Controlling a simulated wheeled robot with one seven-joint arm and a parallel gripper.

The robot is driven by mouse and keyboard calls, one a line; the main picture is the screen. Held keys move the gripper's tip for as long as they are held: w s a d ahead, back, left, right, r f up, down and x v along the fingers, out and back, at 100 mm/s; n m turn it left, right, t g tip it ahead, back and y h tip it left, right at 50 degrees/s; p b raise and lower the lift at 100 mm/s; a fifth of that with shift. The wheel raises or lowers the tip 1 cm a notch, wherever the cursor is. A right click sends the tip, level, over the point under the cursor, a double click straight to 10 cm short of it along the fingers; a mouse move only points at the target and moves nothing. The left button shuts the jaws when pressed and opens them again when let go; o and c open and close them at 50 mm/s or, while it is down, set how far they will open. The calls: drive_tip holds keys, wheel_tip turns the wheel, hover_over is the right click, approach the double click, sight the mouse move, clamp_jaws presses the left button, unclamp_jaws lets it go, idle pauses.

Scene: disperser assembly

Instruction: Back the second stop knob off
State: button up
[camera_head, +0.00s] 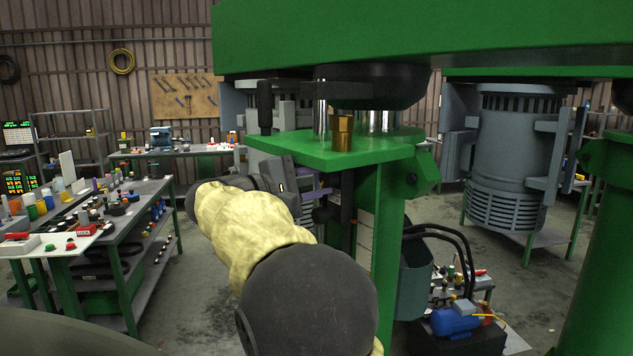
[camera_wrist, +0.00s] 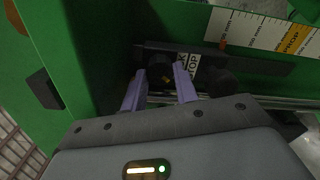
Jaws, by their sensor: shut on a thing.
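In the wrist view my gripper (camera_wrist: 158,80) has its two purple fingers on either side of a black stop knob (camera_wrist: 160,68), and it is shut on this knob. The knob sits on a dark bar (camera_wrist: 220,60) beside a partly covered white label (camera_wrist: 193,66) reading "STOP". Another dark round knob (camera_wrist: 223,84) is just right of the fingers, apart from them. In the head view my gripper (camera_head: 314,194) reaches in under the green plate, at the green column. The held knob is hard to make out there.
The green plate (camera_head: 345,150) with a brass fitting (camera_head: 342,133) overhangs my gripper. A tool bench (camera_head: 150,200) stands left; open floor lies between.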

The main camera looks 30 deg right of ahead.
drive_tip(key=o, duration=1)
drive_tip(key=shift+c, duration=0.2)
